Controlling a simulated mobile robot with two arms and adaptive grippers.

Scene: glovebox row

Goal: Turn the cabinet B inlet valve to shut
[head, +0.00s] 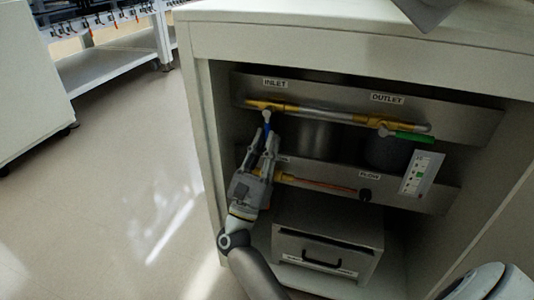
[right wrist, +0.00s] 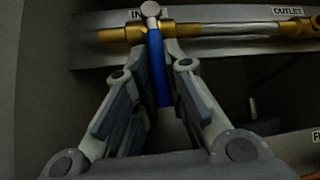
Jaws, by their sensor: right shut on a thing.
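The inlet valve has a blue lever handle (head: 267,130) under the INLET label, on the brass and steel pipe inside the open cabinet. The handle points down, across the pipe. In the right wrist view the blue handle (right wrist: 158,68) hangs from its round pivot, between the fingers. My right gripper (head: 268,142) is shut on the handle from below; its fingers hide part of it. It also shows in the right wrist view (right wrist: 161,75). No letter naming the cabinet is readable. My left gripper is not in view.
The outlet valve's green handle (head: 411,137) lies roughly along the pipe at right. Below are a lower pipe with a black knob (head: 365,195), a white panel (head: 421,173) and a drawer box (head: 326,252). Cabinet side walls flank the opening. Open floor (head: 130,190) lies left.

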